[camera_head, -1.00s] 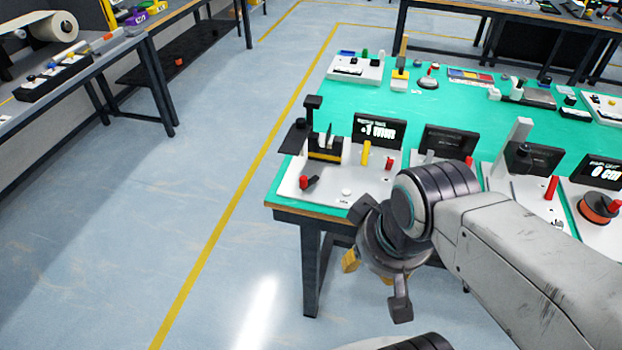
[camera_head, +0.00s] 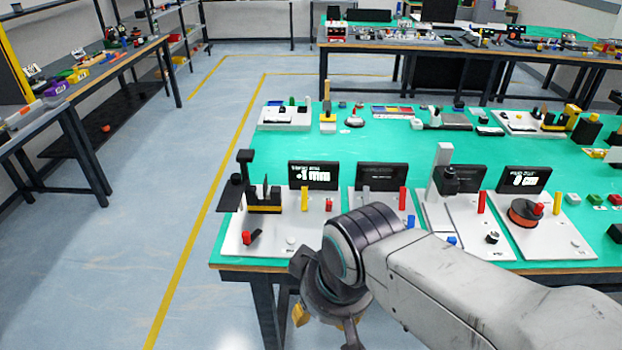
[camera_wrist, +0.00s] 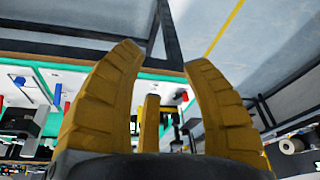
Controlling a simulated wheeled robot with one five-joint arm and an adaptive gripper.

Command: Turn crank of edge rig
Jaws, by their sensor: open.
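The leftmost rig (camera_head: 270,222) on the near table has a white base, a black post with a black plate, a yellow-black block and a display reading about 1 mm; I take it for the edge rig. A small red-and-black handle (camera_head: 250,237), perhaps its crank, sits at its front left. A yellow upright (camera_head: 304,199) and a small red part (camera_head: 329,204) stand farther right on it. My gripper (camera_head: 325,322) hangs in front of the table's front edge, below and right of the handle, touching nothing visible. In the wrist view its yellow fingers (camera_wrist: 165,62) are spread and empty.
The green table (camera_head: 225,262) carries more rigs to the right, including one with an orange-red spool (camera_head: 524,213). Small devices line its back edge. Open floor (camera_head: 130,270) lies left of the table, crossed by a yellow line. Another bench (camera_head: 55,105) stands at far left.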

